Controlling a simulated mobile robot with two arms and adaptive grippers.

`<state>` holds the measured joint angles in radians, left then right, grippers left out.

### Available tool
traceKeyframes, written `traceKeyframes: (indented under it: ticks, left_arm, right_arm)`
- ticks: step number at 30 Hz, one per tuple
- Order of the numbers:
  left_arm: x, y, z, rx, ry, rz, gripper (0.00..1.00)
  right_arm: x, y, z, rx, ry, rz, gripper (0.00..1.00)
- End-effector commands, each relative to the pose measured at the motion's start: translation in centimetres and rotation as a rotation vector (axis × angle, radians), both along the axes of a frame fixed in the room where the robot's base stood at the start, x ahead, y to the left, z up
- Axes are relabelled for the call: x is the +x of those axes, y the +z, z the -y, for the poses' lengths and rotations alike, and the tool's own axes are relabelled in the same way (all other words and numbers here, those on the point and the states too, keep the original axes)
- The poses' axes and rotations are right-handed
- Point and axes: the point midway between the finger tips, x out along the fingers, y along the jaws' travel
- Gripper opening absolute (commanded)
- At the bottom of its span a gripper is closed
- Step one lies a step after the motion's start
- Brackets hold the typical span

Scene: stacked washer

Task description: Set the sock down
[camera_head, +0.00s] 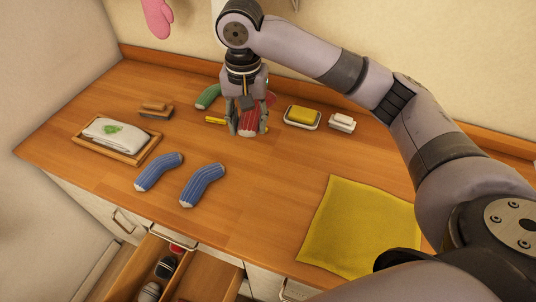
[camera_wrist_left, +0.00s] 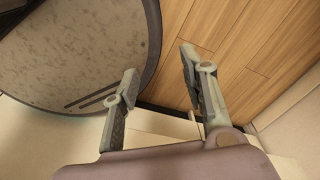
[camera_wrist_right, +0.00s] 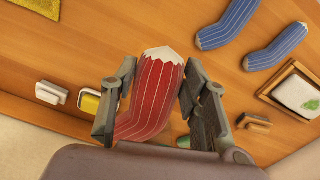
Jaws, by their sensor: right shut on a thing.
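My right gripper (camera_head: 248,130) is shut on a red striped sock (camera_head: 249,120) at the back of the wooden counter (camera_head: 265,195). In the right wrist view the sock (camera_wrist_right: 152,95), with its white end, is between the fingers (camera_wrist_right: 155,92). It is at or just above the counter; I cannot tell if it touches. Two blue striped socks, one on the left (camera_head: 158,172) and one on the right (camera_head: 202,185), lie side by side nearer the front. A green sock (camera_head: 207,97) lies behind. My left gripper (camera_wrist_left: 158,78) is open and empty, away from the counter.
A tray with a folded white cloth (camera_head: 113,132) and a brush (camera_head: 155,109) are at left. A yellow sponge in a dish (camera_head: 303,116) and white bars (camera_head: 342,123) are right of the gripper. A yellow cloth (camera_head: 360,225) lies at right. An open drawer (camera_head: 180,270) is in front.

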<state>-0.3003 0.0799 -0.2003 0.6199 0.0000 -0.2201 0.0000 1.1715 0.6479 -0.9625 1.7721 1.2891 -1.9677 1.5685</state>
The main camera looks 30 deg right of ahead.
Motion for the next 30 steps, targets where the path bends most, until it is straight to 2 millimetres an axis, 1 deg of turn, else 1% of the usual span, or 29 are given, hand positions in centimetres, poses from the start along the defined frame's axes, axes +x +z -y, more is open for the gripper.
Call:
traceKeyframes:
  ticks: [1,3,6,8,10,11,13,14,24,27,30]
  left_arm:
    - [0.0,-0.2,0.0,0.000,0.000,0.000,0.40]
    - [0.0,-0.2,0.0,0.000,0.000,0.000,0.40]
    - [0.0,-0.3,0.0,0.000,0.000,0.000,0.40]
    - [0.0,-0.4,0.0,0.000,0.000,0.000,0.40]
    - [0.0,-0.6,0.0,0.000,0.000,0.000,0.40]
    - [0.0,-0.7,0.0,0.000,0.000,0.000,0.40]
    - [0.0,-1.0,0.0,0.000,0.000,0.000,0.40]
    - [0.0,-0.8,0.0,0.000,0.000,0.000,0.40]
    - [0.0,0.4,0.0,0.000,0.000,0.001,0.40]
    - [0.0,0.6,0.0,0.000,0.000,0.001,0.40]
    - [0.0,0.6,0.0,0.000,0.000,0.001,0.40]
  right_arm:
    - [1.2,0.6,-0.2,0.004,-0.059,-0.002,0.20]
    - [2.3,1.2,-0.2,0.006,-0.132,-0.007,0.20]
    - [3.3,1.9,-0.3,0.009,-0.202,-0.014,0.20]
    - [3.6,1.8,-0.3,0.009,-0.226,-0.018,0.20]
    - [3.8,1.1,-0.3,0.008,-0.240,-0.022,0.20]
    - [3.8,0.6,-0.3,0.009,-0.242,-0.024,0.20]
    - [3.7,-1.1,-0.3,0.009,-0.242,-0.027,0.20]
    - [3.7,-1.7,-0.3,0.007,-0.244,-0.026,0.20]
    - [3.7,-10.4,-0.2,0.004,-0.242,-0.023,0.20]
    - [3.7,-12.2,-0.2,0.006,-0.240,-0.021,0.20]
    - [3.8,-13.2,-0.2,0.007,-0.240,-0.019,0.20]
